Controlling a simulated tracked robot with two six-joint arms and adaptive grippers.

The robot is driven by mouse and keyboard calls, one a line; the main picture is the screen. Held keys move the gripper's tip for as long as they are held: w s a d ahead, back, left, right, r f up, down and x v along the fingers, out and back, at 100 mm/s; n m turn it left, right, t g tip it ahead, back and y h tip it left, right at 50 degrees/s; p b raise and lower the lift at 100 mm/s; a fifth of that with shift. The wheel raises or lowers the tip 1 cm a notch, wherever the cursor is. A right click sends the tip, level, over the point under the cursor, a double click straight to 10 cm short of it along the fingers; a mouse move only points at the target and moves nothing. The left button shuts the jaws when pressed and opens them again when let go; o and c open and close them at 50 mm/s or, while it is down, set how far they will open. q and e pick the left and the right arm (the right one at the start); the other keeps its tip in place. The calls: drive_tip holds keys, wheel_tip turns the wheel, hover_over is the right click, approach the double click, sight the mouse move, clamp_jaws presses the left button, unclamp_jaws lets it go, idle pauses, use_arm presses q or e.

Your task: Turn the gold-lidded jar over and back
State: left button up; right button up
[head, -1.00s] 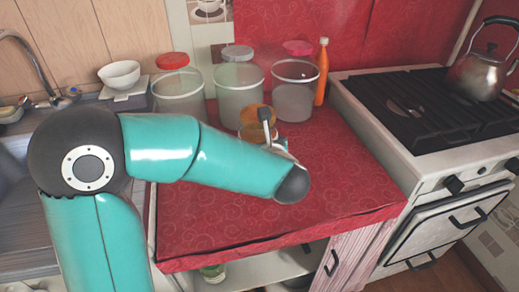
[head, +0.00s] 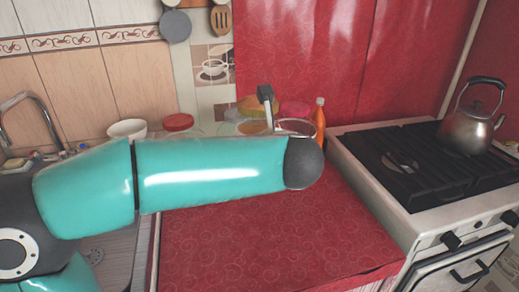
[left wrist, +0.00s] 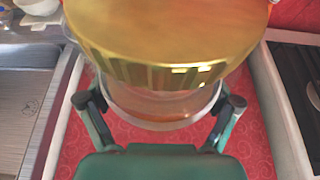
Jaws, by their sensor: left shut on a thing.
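The gold-lidded jar shows large in the left wrist view, its ridged gold lid (left wrist: 165,35) close to the camera and its clear glass body (left wrist: 165,105) below. My left gripper (left wrist: 160,102) is shut on the jar, one finger at each side of the glass. In the head view, part of the gold lid (head: 250,105) shows above my teal forearm, beside a grey finger of my left gripper (head: 266,95). My forearm hides most of the jar there, so its exact tilt is unclear. My right gripper is not in view.
Jars with red (head: 179,122) and pink (head: 294,108) lids and an orange bottle (head: 319,122) stand at the back of the red counter (head: 270,240). The counter's front is clear. The stove (head: 410,165) with a kettle (head: 468,130) is at right.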

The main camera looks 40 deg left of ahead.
use_arm(q)
wheel_tip(320, 180, up, 12)
drive_tip(key=p, duration=0.8)
drive_tip(key=shift+r, duration=0.2)
